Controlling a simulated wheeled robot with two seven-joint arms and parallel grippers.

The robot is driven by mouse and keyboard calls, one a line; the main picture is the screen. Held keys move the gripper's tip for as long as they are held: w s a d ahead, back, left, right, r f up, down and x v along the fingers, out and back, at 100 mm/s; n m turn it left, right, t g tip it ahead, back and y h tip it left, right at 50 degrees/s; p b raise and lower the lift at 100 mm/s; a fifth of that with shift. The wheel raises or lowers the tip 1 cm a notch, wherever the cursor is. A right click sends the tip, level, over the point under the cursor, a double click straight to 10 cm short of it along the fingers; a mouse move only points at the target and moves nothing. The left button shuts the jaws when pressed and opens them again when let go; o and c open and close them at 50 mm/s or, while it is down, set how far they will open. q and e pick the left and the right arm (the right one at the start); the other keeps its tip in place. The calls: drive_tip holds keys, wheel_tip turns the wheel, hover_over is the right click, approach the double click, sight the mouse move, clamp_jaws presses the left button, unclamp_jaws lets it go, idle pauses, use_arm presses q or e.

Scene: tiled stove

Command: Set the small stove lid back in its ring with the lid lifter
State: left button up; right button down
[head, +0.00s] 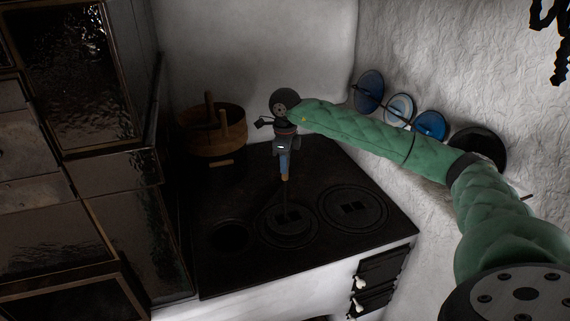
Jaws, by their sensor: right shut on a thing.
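The black stove top (325,238) fills the middle of the view. My right gripper (284,165) is above it, pointing down, shut on the lid lifter (285,179), whose light handle end shows below the fingers. The lifter's thin dark lower part runs down toward the middle cooking ring (288,236) and is hard to make out. A small dark round lid (289,222) seems to be at the lifter's lower end, over that ring; I cannot tell whether it is seated or raised. My left gripper is not in view.
A dark round spot (230,236), perhaps an opening, lies left on the stove top. Another ringed plate (353,209) lies right. A wooden bucket (213,130) stands at the back left. Blue plates (368,90) hang on the right wall. A dark cabinet (95,150) borders the left.

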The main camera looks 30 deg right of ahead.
drive_tip(key=shift+r+p, duration=0.3)
drive_tip(key=shift+r, duration=1.4)
idle(0.5)
drive_tip(key=shift+r, duration=0.75)
drive_tip(key=w+a+b, duration=0.1)
drive_tip(key=w+a, duration=0.2)
drive_tip(key=a, duration=0.7)
drive_tip(key=w+a+b, duration=0.1)
drive_tip(key=w+a, duration=0.2)
drive_tip(key=a, duration=0.7)
drive_tip(key=shift+a, duration=0.2)
idle(1.3)
idle(1.5)
